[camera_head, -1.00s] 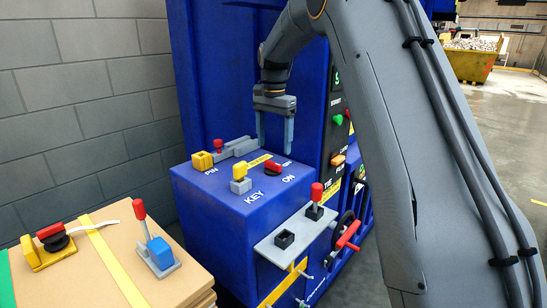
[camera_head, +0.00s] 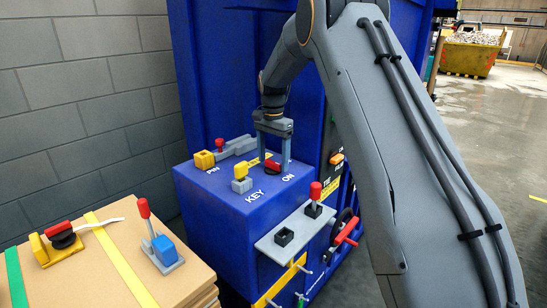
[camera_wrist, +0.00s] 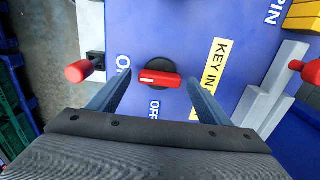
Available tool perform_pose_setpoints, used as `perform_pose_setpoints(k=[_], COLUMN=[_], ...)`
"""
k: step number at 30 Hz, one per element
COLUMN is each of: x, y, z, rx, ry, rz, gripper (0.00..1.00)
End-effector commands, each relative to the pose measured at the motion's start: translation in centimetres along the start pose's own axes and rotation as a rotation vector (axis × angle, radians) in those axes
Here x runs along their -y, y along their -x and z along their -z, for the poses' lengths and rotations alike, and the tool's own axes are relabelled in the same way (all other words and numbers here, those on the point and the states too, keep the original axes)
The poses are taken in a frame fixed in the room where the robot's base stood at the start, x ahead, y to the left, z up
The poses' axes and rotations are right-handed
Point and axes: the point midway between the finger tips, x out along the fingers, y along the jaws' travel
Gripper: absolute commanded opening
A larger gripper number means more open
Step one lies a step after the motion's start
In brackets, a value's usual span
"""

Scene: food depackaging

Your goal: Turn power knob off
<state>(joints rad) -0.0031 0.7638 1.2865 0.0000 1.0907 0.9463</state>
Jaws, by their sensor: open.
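The power knob (camera_head: 272,167) is a red bar handle on a dark round base, on top of the blue machine box (camera_head: 225,195), between the words ON and OFF. In the wrist view the red knob (camera_wrist: 159,78) lies crosswise, between and just ahead of the two fingers. My gripper (camera_head: 272,162) is open, pointing down over the knob, with one finger on each side. In the wrist view my gripper (camera_wrist: 158,95) shows clear gaps between the fingers and the knob. I cannot tell how far the fingertips are above the box top.
A yellow key block (camera_head: 241,171) and a grey latch with a yellow PIN block (camera_head: 204,160) stand left of the knob. A red-topped lever (camera_head: 315,191) stands on a grey shelf at the front. Cardboard (camera_head: 120,260) with loose switches lies front left.

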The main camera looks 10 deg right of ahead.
Motion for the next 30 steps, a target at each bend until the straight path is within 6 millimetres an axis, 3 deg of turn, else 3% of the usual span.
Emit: perform_pose_setpoints(k=[4, 11, 20, 30], x=[0.01, 0.03, 0.07, 0.13], y=[-0.02, 0.01, 0.0, -0.02], z=[-0.03, -0.04, -0.05, -0.03], rx=[0.0, 0.0, 0.0, 0.0], ry=[0.001, 0.001, 0.036, 0.254], rz=[0.0, 0.0, 0.0, 0.001], gripper=[0.69, 0.31, 0.31, 0.31])
